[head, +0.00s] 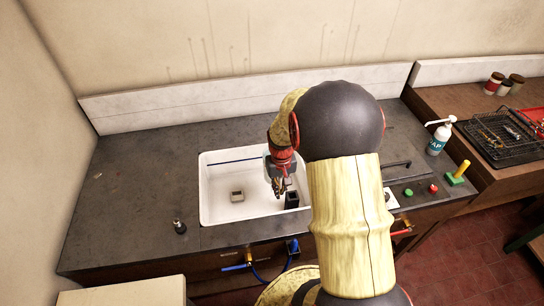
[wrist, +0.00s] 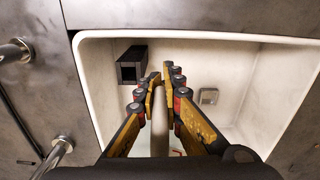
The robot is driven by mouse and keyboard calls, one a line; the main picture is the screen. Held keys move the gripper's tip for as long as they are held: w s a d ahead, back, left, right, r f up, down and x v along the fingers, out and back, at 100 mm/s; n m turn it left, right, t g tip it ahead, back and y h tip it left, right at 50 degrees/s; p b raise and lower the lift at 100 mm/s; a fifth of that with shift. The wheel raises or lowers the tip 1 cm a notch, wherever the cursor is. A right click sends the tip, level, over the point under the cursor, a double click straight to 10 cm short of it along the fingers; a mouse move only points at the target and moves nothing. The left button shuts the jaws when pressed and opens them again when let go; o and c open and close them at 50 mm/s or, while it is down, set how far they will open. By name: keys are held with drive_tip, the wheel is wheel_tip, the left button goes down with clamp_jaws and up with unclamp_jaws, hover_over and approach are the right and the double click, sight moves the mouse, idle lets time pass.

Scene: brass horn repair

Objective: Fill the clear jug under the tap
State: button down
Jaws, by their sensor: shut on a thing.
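My gripper (head: 280,187) is over the white sink basin (head: 214,212). In the wrist view its fingers (wrist: 161,95) are shut on a pale upright bar, which looks like the handle of the clear jug (wrist: 160,130). Metal pipe-like fittings (wrist: 14,52) stand at the left of the wrist view, beside the basin; I cannot tell whether one is the tap.
The basin holds a black square tube (head: 291,201) and a small grey block (head: 237,195). A soap bottle (head: 439,138), green and red buttons (head: 433,188), and a wire basket (head: 497,138) are to the right. A dark knob (head: 179,226) stands on the left counter, otherwise mostly clear.

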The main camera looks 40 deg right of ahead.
drive_tip(key=shift+s+a+r+p, duration=0.1)
drive_tip(key=shift+s+a+p, duration=0.1)
drive_tip(key=shift+s+a, duration=0.35)
drive_tip(key=shift+s+a+r+p, duration=0.1)
drive_tip(key=shift+s+a+p, duration=0.2)
drive_tip(key=shift+s, duration=0.55)
drive_tip(key=shift+s+a+r+p, duration=0.15)
drive_tip(key=shift+s+a, duration=0.25)
drive_tip(key=shift+s, duration=0.3)
drive_tip(key=shift+f, duration=0.1)
